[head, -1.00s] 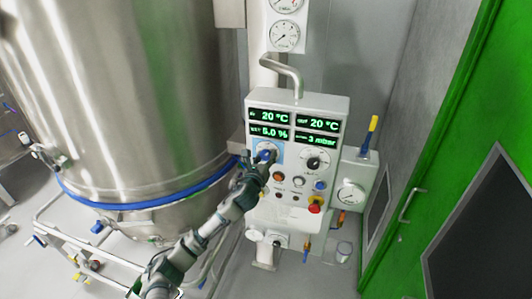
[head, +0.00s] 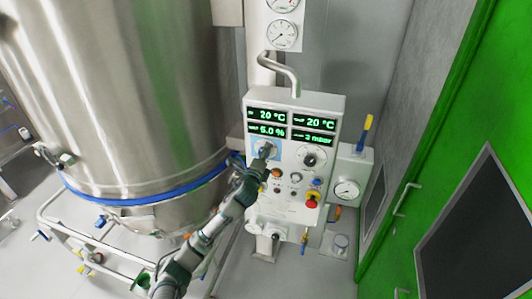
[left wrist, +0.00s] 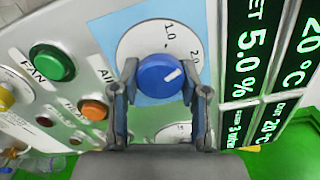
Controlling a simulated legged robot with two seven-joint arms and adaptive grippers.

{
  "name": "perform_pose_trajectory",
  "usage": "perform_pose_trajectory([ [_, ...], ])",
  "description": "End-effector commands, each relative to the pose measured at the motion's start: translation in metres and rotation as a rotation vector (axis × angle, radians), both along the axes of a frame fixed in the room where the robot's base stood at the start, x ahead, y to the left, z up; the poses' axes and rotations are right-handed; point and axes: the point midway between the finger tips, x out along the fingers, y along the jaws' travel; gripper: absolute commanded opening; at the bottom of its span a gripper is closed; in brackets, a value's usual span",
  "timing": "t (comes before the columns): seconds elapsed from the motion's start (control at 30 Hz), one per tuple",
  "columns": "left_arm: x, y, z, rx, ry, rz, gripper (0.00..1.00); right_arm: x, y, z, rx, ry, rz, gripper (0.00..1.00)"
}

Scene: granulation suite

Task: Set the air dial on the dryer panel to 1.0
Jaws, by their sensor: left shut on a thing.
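The white dryer panel (head: 285,210) stands in the middle of the head view. Its air dial is a blue knob (left wrist: 157,78) with a white pointer mark, on a white round scale (left wrist: 133,42) within a blue field. The scale figures 1.0 and 2.0 show. The pointer aims right in the left wrist view, nearer 2.0 than 1.0. My left gripper (head: 264,153) is at the dial, shut on the knob, one finger on either side in the left wrist view (left wrist: 159,82). In the head view it hides most of the knob. My right gripper is not in view.
Green-lit displays (head: 267,115) sit above the dial and a black-pointer dial (head: 311,158) to its right. Buttons, including an orange one (left wrist: 93,110) and a green one (left wrist: 52,62), are close by. A large steel vessel (head: 130,90) stands left, a green door frame (head: 440,130) right.

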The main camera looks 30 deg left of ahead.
Motion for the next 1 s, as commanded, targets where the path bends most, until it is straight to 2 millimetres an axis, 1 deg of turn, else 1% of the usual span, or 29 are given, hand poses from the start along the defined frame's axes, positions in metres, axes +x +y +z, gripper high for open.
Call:
perform_pose_trajectory([
  [0.03, -0.0004, 0.0035, 0.0046, -0.039, -0.016, 0.007, 0.09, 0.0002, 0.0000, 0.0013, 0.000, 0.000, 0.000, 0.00],
  [0.3, -0.0005, 0.0040, 0.0029, -0.277, -0.071, 0.008, 0.09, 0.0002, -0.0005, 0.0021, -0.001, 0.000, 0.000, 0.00],
  [0.5, -0.0006, 0.0042, 0.0013, -0.416, -0.102, 0.009, 0.09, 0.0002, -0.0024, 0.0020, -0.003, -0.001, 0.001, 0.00],
  [0.7, -0.0006, 0.0042, -0.0004, -0.511, -0.122, 0.008, 0.09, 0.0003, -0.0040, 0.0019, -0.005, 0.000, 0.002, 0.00],
  [1.0, -0.0004, 0.0039, -0.0029, -0.571, -0.132, 0.009, 0.09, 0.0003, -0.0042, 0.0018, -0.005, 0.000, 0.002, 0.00],
])
